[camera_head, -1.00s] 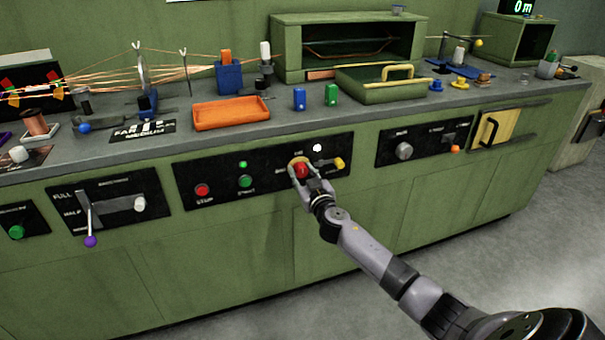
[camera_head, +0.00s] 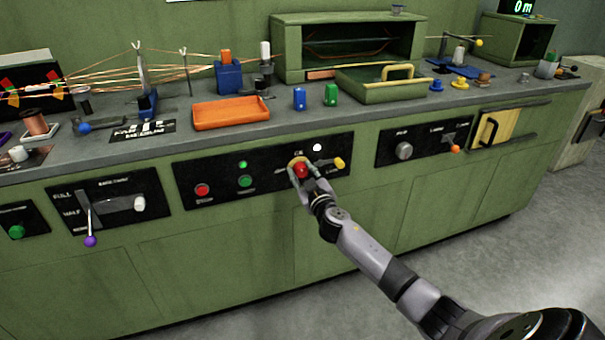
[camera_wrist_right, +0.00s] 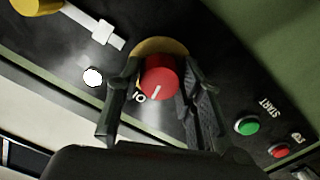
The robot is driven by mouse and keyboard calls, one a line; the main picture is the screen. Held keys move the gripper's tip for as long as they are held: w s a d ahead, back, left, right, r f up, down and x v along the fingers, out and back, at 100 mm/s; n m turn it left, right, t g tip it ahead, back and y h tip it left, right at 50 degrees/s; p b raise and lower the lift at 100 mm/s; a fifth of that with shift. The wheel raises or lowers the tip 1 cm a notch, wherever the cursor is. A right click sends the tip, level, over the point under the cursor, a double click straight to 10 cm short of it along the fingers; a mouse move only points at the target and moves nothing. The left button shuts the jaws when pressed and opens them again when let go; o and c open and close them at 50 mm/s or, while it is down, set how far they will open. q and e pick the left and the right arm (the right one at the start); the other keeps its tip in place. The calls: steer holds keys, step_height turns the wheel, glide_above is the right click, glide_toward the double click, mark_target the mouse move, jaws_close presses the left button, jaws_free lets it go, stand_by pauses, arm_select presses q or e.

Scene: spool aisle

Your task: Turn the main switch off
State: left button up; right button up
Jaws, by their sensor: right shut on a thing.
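The main switch (camera_head: 301,170) is a red knob on a yellow round plate, on the black middle panel of the green cabinet front. In the right wrist view the red knob (camera_wrist_right: 159,77) has a short white mark on its face, pointing toward the gripper's palm. My right gripper (camera_head: 305,171) has its two fingers on either side of the knob and is shut on it. The fingers also show in the right wrist view (camera_wrist_right: 160,90), partly covering the knob's sides and the panel lettering. My left gripper is not in view.
On the same panel are a red stop button (camera_head: 202,190), a green start button (camera_head: 245,181), a lit green lamp (camera_head: 243,164), a white lamp (camera_head: 317,147) and a yellow-ended lever (camera_head: 338,163). An orange tray (camera_head: 230,113) stands on the counter above. The floor in front is clear.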

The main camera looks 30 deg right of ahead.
steer(key=n, duration=0.5)
steer(key=shift+n, duration=0.3)
steer(key=n, duration=0.2)
steer(key=shift+n+p, duration=0.3)
steer(key=shift+n, duration=0.1)
steer(key=n, duration=0.2)
steer(key=shift+n, duration=0.3)
steer(key=n, duration=0.3)
steer(key=shift+p, duration=0.3)
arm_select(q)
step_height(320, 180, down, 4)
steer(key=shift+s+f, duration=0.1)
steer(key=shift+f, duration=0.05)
arm_select(e)
steer(key=shift+n, duration=0.7)
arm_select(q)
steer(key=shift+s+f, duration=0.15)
arm_select(e)
steer(key=o, duration=1.2)
steer(key=shift+c, duration=0.2)
